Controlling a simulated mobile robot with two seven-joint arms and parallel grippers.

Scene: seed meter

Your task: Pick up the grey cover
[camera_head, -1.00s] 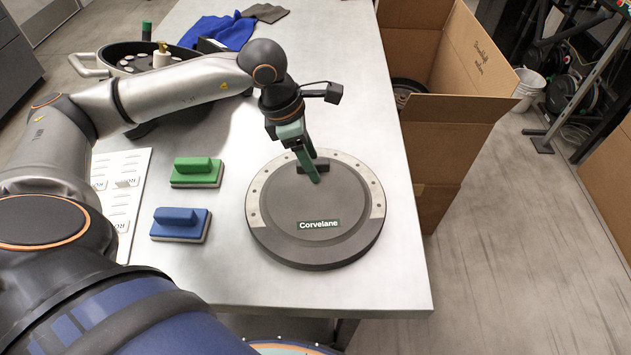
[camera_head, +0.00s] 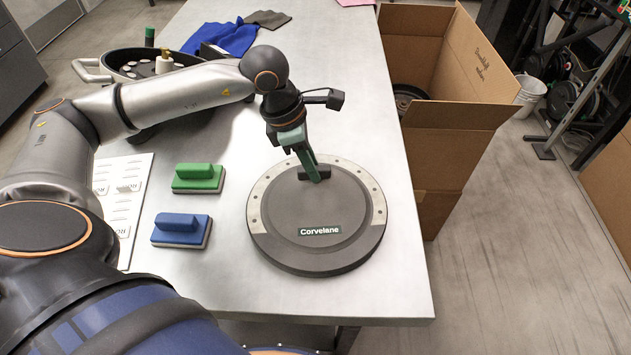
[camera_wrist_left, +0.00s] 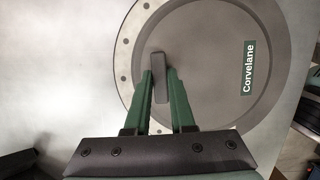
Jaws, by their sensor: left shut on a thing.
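The grey cover (camera_head: 318,262) is a round, dark grey disc with a lighter studded rim on its far side and a "Corvelane" label. It lies on the steel table. Its small dark handle (camera_wrist_left: 161,90) stands up between my green fingers in the left wrist view. My left gripper (camera_head: 317,176) is over the cover's far part, shut on that handle; the gripper also shows in the left wrist view (camera_wrist_left: 160,88). I cannot make out a gap between cover and table. My right gripper is in neither view.
A green block (camera_head: 198,178) and a blue block (camera_head: 181,229) with handles sit left of the cover. An open cardboard box (camera_head: 450,125) stands right of the table.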

